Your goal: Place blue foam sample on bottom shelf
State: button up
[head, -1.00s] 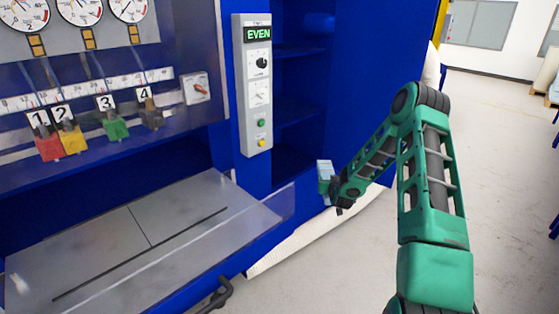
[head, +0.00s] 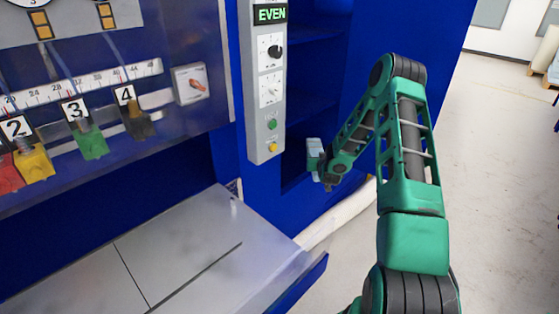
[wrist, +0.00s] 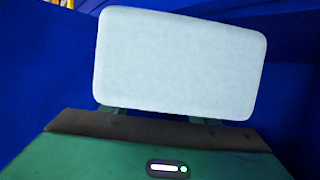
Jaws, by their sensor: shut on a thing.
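The foam sample (head: 314,150) is a pale light-blue block, seen small in the head view at the lower part of the blue shelf unit. In the wrist view the foam sample (wrist: 180,62) fills the upper middle as a pale rounded rectangle, slightly tilted. My gripper (head: 324,168) is shut on it; the fingers are mostly hidden behind the block. The bottom shelf (head: 294,182) is the lowest opening of the blue unit, just left of the foam. I cannot tell whether the foam touches the shelf.
A grey control panel (head: 265,85) reading EVEN stands left of the shelves. The machine's grey table (head: 190,250) with a clear guard is at lower left. Upper shelves (head: 310,105) look empty. Open floor (head: 490,200) lies to the right.

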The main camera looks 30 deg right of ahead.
jog(key=shift+d+r, duration=0.25)
jog(key=shift+r, duration=0.1)
jog(key=shift+w, duration=0.25)
jog(key=w+a, duration=0.1)
jog(key=w, duration=0.5)
jog(key=w+a+f, duration=0.1)
jog(key=w+a, duration=0.1)
jog(key=w, duration=0.4)
jog(key=w+a+f, duration=0.1)
jog(key=w, duration=0.5)
jog(key=shift+a, duration=0.3)
jog(key=shift+w+f, duration=0.15)
jog(key=shift+f, duration=1.15)
jog(key=shift+w+f, duration=0.1)
jog(key=shift+f, duration=1.15)
jog(key=o, duration=1.1)
jog(key=shift+a+r, duration=0.1)
